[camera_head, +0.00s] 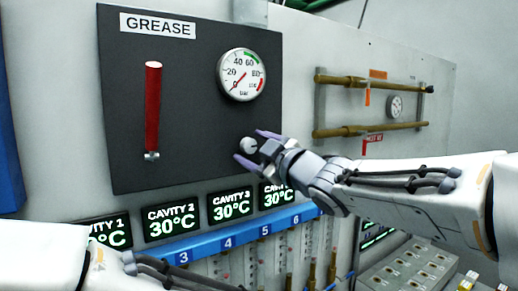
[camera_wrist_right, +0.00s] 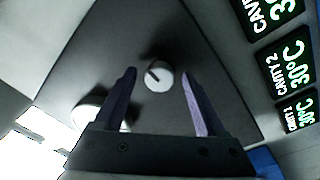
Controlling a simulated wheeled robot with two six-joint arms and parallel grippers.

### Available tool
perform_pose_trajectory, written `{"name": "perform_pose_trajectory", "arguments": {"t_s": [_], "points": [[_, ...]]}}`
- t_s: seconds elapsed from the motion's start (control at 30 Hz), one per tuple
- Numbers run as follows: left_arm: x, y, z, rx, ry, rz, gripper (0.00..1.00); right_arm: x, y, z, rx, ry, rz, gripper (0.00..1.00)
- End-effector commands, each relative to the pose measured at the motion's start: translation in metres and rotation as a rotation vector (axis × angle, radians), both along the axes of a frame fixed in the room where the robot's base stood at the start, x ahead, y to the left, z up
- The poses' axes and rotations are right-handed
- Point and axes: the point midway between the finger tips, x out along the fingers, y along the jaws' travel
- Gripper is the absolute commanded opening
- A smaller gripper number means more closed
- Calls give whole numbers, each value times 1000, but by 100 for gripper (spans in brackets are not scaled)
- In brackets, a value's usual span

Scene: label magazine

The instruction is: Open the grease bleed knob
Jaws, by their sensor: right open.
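The grease bleed knob (camera_head: 249,145) is a small round white knob at the lower right of the dark GREASE panel (camera_head: 190,110). In the right wrist view the knob (camera_wrist_right: 159,75) has a dark line across its face and shows between and beyond the two fingertips. My right gripper (camera_head: 252,148) is at the knob with its fingers apart, one on each side; the wrist view shows the open fingers (camera_wrist_right: 160,82) too. I cannot tell that either finger touches it. My left arm shows at the bottom left, but its gripper is not in view.
A red lever or tube (camera_head: 152,108) and a round pressure gauge (camera_head: 242,75) are on the panel. Below are cavity displays reading 30°C (camera_head: 171,222) and a blue numbered rail (camera_head: 215,241). Brass pipes (camera_head: 370,83) run on the wall at the right.

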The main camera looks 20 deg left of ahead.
Motion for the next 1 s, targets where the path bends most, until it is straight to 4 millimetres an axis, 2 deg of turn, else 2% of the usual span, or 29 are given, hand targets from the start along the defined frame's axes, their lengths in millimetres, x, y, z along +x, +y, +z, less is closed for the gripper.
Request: {"name": "perform_pose_trajectory", "arguments": {"t_s": [0.3,0.5,0.7,1.0], "points": [[0,0,-23,0,0,3,50,-34,-44,-7,1,-3,-3,73],[0,0,-28,0,0,5,50,-54,-70,-8,2,-2,-3,73],[0,0,-30,0,0,5,50,-62,-80,-9,0,0,-1,73],[0,0,-30,0,0,5,50,-63,-81,-10,0,3,-3,73]]}}
